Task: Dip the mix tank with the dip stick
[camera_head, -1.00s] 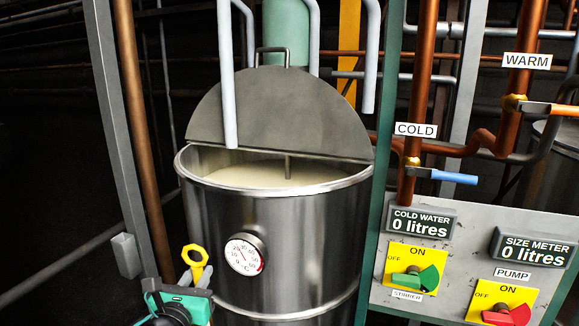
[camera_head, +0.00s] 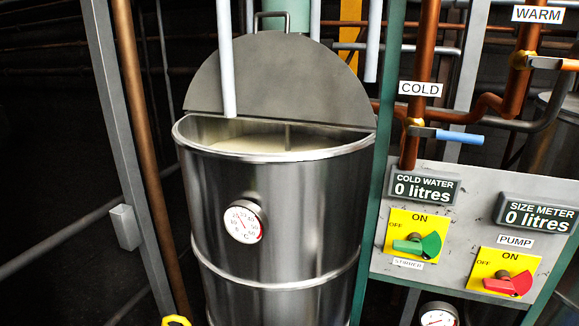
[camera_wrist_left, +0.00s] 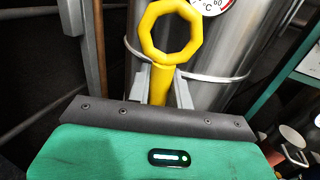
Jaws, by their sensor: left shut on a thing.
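The mix tank (camera_head: 275,215) is a tall steel drum with a round dial on its front. Its half lid (camera_head: 280,78) stands raised at the back, and pale liquid (camera_head: 255,138) shows inside. The dip stick has a yellow ring handle. In the head view only the top of the yellow ring (camera_head: 176,321) shows at the bottom edge. In the left wrist view my left gripper (camera_wrist_left: 162,82) is shut on the yellow shaft of the dip stick (camera_wrist_left: 160,88), just below its ring. The tank wall is behind it. The stick's lower end is hidden. My right gripper is not in view.
A copper pipe (camera_head: 140,150) and a grey post (camera_head: 110,100) stand left of the tank. A green post (camera_head: 375,200) and a control panel (camera_head: 470,180) with switches stand right of it. A pale pipe (camera_head: 226,70) hangs down over the tank opening.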

